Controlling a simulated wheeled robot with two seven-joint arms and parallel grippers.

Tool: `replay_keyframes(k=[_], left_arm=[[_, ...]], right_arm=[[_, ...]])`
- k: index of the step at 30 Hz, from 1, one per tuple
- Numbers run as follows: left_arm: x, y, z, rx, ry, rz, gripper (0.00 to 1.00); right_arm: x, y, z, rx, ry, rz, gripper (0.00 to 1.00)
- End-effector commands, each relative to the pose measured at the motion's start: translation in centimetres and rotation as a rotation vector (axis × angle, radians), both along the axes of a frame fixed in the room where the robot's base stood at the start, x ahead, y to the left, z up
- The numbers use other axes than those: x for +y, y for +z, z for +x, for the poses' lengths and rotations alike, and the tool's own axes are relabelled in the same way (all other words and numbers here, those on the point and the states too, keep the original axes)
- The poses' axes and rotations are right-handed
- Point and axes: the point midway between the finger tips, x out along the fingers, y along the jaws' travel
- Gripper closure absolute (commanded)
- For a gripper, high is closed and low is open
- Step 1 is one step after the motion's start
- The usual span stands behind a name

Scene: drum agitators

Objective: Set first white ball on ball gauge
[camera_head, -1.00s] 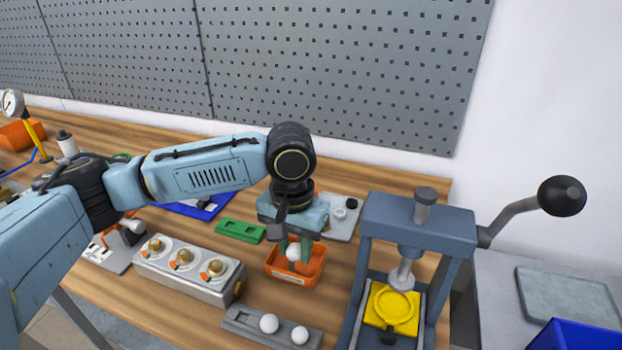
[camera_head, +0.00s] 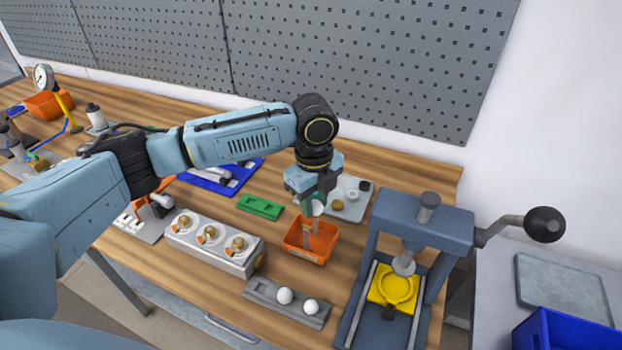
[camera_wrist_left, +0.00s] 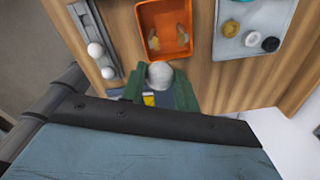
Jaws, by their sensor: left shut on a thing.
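My left gripper (camera_head: 318,205) is shut on a white ball (camera_head: 317,208) and holds it above the bench, by the back edge of the orange bin. In the left wrist view the ball (camera_wrist_left: 160,75) sits between the green fingertips. Two more white balls (camera_head: 285,296) (camera_head: 311,306) rest on a grey strip (camera_head: 262,289), whose left part is bare. A green slotted block (camera_head: 260,207) lies left of the gripper. I cannot tell for sure which piece is the ball gauge. My right gripper is out of view.
The orange bin (camera_head: 291,241) holds small brass-coloured pieces (camera_wrist_left: 182,38). A grey tray (camera_head: 363,202) with round parts lies behind the gripper. A press (camera_head: 425,217) with a yellow plate stands at the right. A grey block with brass knobs (camera_head: 209,242) stands at the left.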

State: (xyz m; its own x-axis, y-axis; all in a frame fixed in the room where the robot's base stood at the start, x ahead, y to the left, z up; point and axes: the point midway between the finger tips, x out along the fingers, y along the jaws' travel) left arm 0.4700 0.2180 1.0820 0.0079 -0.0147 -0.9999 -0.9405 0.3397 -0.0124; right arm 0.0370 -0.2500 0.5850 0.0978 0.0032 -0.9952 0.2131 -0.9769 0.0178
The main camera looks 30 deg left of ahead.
Motion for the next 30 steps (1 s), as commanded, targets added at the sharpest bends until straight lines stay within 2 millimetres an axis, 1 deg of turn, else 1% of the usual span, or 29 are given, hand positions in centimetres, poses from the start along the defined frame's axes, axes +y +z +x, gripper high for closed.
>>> replay_keyframes(k=[1,9,12,15,18,21,26,30], left_arm=[[0.1,0.5,0.1,0.001,-0.097,0.001,0.92],[0.9,1.0,1.0,-0.004,-0.654,0.009,0.92],[1.1,1.1,1.3,-0.004,-0.838,0.012,0.92],[1.4,1.1,1.4,-0.003,-0.983,0.014,0.92],[1.5,1.1,1.6,-0.004,-1.086,0.016,0.92],[1.6,1.0,1.6,-0.004,-1.144,0.017,0.92],[1.7,0.6,1.7,-0.004,-1.17,0.017,0.92],[1.7,-0.2,1.6,-0.003,-1.169,0.017,0.92]], right_arm=[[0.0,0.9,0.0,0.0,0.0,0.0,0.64],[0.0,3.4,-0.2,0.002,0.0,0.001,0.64],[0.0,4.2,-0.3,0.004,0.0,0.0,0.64],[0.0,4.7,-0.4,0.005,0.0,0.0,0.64],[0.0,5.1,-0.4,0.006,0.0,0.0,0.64],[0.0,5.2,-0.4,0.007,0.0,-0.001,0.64],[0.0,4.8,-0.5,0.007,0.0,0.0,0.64],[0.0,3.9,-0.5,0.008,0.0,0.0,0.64]])
